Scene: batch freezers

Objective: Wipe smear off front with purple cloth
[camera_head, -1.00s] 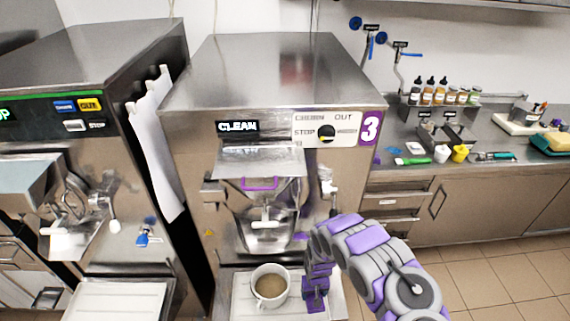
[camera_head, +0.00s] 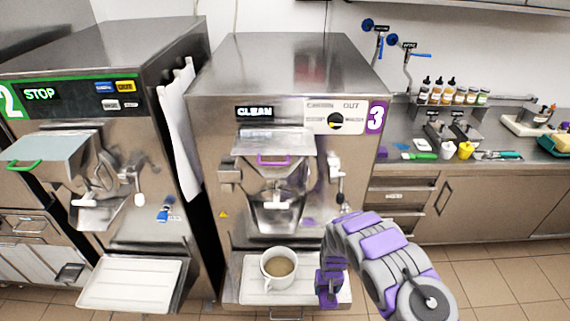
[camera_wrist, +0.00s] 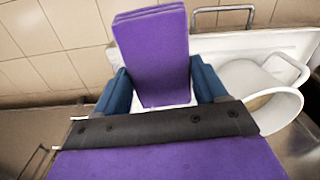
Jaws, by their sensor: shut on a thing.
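My gripper (camera_wrist: 160,90) is shut on the folded purple cloth (camera_wrist: 153,50), which sits between its two blue fingers in the wrist view. In the head view the cloth (camera_head: 329,289) hangs at the right side of the tray of machine 3, right of the white cup. The steel front of machine 3 (camera_head: 232,210) stands behind and above the gripper, with a "CLEAN" display, a purple-handled chute and a spout. The cloth looks apart from the front.
A white cup (camera_head: 280,262) with brown liquid stands on the white tray (camera_head: 252,287), close left of my gripper. Machine 2 (camera_head: 130,226) with a hanging white towel (camera_head: 182,130) stands at left. A counter (camera_head: 470,166) with bottles and tools is at right.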

